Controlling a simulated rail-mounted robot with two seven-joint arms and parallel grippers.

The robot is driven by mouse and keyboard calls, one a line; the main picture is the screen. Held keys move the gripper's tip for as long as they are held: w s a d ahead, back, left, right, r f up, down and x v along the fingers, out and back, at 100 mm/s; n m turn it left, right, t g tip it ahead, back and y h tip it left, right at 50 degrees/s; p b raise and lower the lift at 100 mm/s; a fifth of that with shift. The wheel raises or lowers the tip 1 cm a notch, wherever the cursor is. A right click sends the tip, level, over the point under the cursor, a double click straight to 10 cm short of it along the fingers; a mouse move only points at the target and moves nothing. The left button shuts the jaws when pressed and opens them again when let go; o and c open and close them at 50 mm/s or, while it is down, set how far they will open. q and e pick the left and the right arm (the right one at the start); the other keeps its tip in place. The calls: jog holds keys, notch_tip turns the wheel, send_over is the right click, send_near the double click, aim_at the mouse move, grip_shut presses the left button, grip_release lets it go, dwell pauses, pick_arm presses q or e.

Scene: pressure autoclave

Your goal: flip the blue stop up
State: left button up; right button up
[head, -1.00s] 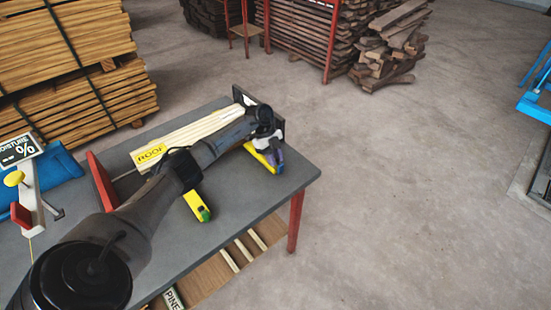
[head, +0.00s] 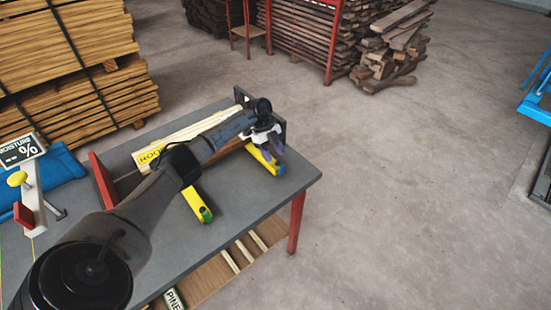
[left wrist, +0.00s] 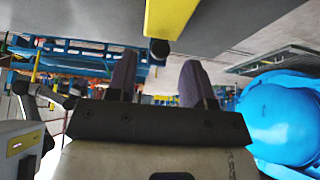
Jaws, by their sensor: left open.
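Two yellow bars lie along the front of the grey table. The right one (head: 259,155) ends in a blue tip (head: 281,170), which I take as the blue stop. The left one (head: 194,200) ends in a green tip (head: 206,215). My left gripper (head: 275,150) is open and empty, just above and behind the blue-tipped bar. In the left wrist view its two purple-grey fingers (left wrist: 158,78) are spread. A yellow bar (left wrist: 170,18) with a dark end shows beyond the gap between them; I cannot tell whether they touch. My right gripper is out of view.
The grey table (head: 245,210) carries light boards (head: 200,125) with a yellow label, partly hidden by my arm. A moisture display (head: 20,150) is at far left. Floor to the right is clear.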

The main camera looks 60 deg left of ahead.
pick_arm(q)
jog(key=p+v, duration=0.1)
jog(key=v, duration=1)
jog(key=shift+r, duration=0.1)
